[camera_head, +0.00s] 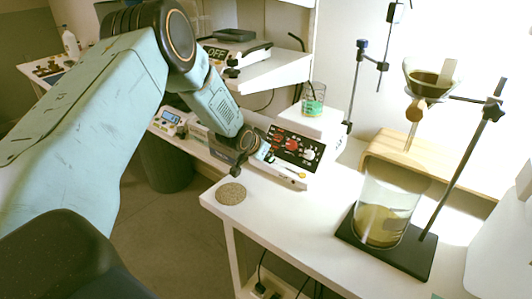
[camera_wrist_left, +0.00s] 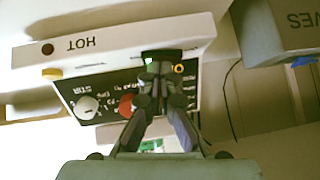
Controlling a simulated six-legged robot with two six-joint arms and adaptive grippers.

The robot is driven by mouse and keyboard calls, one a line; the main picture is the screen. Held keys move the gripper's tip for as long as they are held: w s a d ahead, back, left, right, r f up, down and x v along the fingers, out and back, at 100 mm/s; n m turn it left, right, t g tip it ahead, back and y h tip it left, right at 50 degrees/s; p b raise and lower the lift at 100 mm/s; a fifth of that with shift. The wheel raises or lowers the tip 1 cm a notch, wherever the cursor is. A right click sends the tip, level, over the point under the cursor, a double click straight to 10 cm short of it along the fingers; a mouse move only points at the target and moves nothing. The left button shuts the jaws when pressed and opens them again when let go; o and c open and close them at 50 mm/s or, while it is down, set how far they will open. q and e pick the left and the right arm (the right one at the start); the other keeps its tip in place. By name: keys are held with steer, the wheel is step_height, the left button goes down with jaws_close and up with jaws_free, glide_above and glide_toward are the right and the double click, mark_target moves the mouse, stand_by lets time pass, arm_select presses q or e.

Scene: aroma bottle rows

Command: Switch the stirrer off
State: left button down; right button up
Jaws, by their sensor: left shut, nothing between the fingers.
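The stirrer (camera_head: 322,127) is a white unit on the bench, with a beaker of green liquid (camera_head: 313,101) on top. Its black front panel (camera_head: 293,150) carries red and white knobs. In the left wrist view the panel shows upside down, with a white knob (camera_wrist_left: 87,106) and a red knob (camera_wrist_left: 127,105) partly behind a finger. My left gripper (camera_head: 247,148) is shut and empty, just left of the panel in the head view. In the wrist view its fingertips (camera_wrist_left: 161,78) overlap the panel beside the red knob. I cannot tell whether they touch. My right gripper is out of view.
A round cork mat (camera_head: 231,193) lies at the bench's front left corner. A stand with a funnel (camera_head: 428,84) and a large beaker (camera_head: 385,215) occupies the right side. A device marked OFF (camera_head: 232,53) sits on a shelf behind. A gloves box (camera_wrist_left: 285,28) shows in the wrist view.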

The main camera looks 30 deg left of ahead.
arm_select(q)
steer(key=shift+r, duration=0.1)
steer(key=r+p, duration=0.2)
steer(key=r, duration=0.1)
steer(key=r+p, duration=0.1)
steer(key=shift+d+r+p, duration=0.2)
steer(key=shift+d+p, duration=0.1)
steer(key=shift+p, duration=0.1)
steer(key=p+v, duration=0.4)
steer(key=v, duration=0.5)
steer(key=shift+s, duration=0.4)
steer(key=shift+w+a+r+b, duration=0.15)
steer(key=shift+a+b, duration=0.4)
steer(key=shift+b, duration=0.7)
